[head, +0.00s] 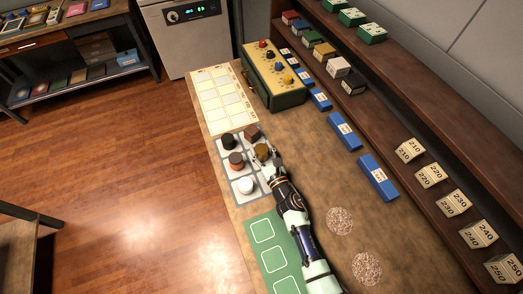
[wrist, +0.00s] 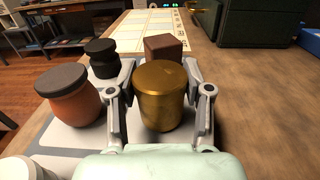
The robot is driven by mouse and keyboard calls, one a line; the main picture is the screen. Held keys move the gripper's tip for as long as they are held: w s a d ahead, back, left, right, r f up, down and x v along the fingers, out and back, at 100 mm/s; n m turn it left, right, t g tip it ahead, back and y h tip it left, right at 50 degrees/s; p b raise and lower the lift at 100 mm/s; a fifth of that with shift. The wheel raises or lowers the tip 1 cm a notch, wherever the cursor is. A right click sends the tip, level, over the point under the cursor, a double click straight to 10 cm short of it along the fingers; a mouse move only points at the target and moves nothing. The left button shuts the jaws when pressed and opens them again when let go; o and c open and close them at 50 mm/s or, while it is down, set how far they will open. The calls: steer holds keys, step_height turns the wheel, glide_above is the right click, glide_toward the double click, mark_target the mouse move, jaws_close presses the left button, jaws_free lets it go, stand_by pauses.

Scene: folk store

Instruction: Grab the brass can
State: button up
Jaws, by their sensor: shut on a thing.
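The brass can (wrist: 160,98) is a gold-coloured cylinder with a lid. It stands upright between the two fingers of my gripper (wrist: 160,105) in the wrist view, and the fingers are shut on its sides. In the head view the brass can (head: 262,152) is at the tip of my gripper (head: 266,160), over the right side of a pale grid mat (head: 225,154). I cannot tell whether the can's base touches the mat.
On the mat around the can are a brown block (head: 252,132), a black jar (head: 229,142), an orange jar with dark lid (head: 236,160) and a white jar (head: 245,185). A green control box (head: 272,75) stands farther back.

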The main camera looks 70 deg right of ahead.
step_height(320, 180, up, 28)
steer(key=p, duration=2.3)
steer(key=shift+f+p, duration=0.2)
steer(key=shift+p, duration=0.15)
